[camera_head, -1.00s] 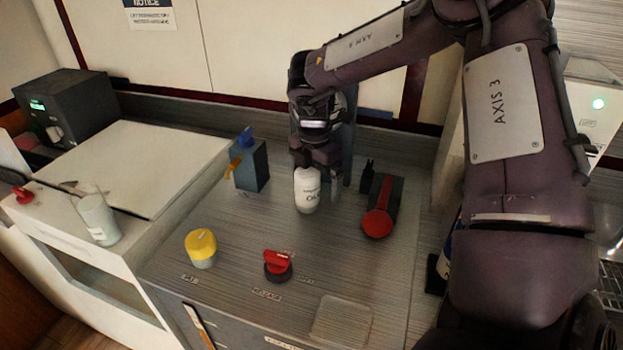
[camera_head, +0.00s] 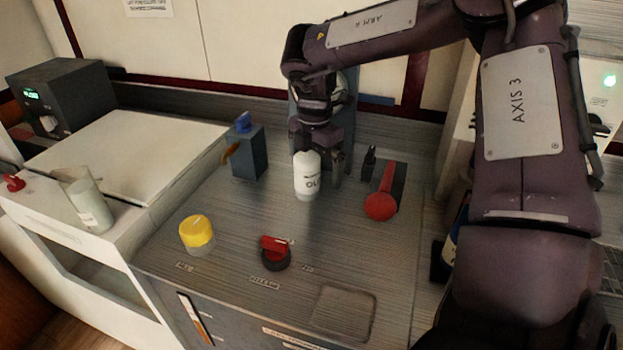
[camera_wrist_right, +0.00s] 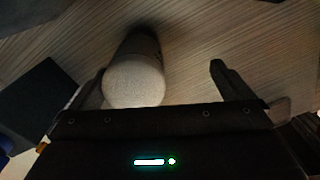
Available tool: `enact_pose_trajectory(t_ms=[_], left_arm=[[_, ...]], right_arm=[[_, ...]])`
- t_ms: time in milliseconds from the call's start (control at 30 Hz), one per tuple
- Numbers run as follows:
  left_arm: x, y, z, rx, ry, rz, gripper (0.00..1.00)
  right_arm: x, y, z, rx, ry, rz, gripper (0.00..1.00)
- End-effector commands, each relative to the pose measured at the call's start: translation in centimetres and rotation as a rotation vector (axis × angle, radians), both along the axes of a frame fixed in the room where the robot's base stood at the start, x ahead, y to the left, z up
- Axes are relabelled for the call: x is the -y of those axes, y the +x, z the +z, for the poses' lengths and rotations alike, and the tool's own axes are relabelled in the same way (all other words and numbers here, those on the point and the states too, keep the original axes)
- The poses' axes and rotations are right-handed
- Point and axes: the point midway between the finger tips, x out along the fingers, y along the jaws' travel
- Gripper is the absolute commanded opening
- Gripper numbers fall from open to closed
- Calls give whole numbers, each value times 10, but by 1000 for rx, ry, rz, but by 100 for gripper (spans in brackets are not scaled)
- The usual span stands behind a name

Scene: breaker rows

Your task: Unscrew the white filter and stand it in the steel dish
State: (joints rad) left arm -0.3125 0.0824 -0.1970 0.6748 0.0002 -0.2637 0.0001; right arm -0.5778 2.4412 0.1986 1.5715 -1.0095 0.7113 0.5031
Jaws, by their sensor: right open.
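The white filter (camera_head: 307,178), with dark lettering on its side, is upright below my right gripper (camera_head: 320,172). My right gripper points down at it with its jaws open. In the right wrist view the filter (camera_wrist_right: 135,78) lies close by the left finger, with a wide gap to the other finger (camera_wrist_right: 225,80). I cannot tell whether the filter touches a finger, nor what its lower end rests on. A shallow square plate (camera_head: 343,313), possibly the steel dish, is empty at the front of the worktop. My left gripper is out of view.
A yellow-capped jar (camera_head: 197,234) and a red knob (camera_head: 275,252) stand in front of the filter. A blue-handled grey box (camera_head: 248,152) is to its left, a red-handled switch (camera_head: 381,204) to its right.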

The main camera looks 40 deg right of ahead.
Motion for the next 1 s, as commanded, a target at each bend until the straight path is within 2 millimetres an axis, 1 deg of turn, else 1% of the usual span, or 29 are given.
enact_pose_trajectory(t_ms=[33,300,400,467,600,1000], left_arm=[[3,18,-1,19,-3,2,36],[14,70,4,42,-8,7,36],[17,87,9,49,-10,9,36],[19,94,13,52,-10,10,36],[20,101,17,54,-10,10,36],[20,101,20,54,-11,10,36]], right_arm=[[-2,16,10,53,-6,32,100],[-2,14,8,49,0,-436,100],[-2,13,7,43,2,-598,100],[-2,12,7,40,2,-669,100],[-1,11,9,36,2,-744,100],[-1,9,8,31,1,-745,100]])
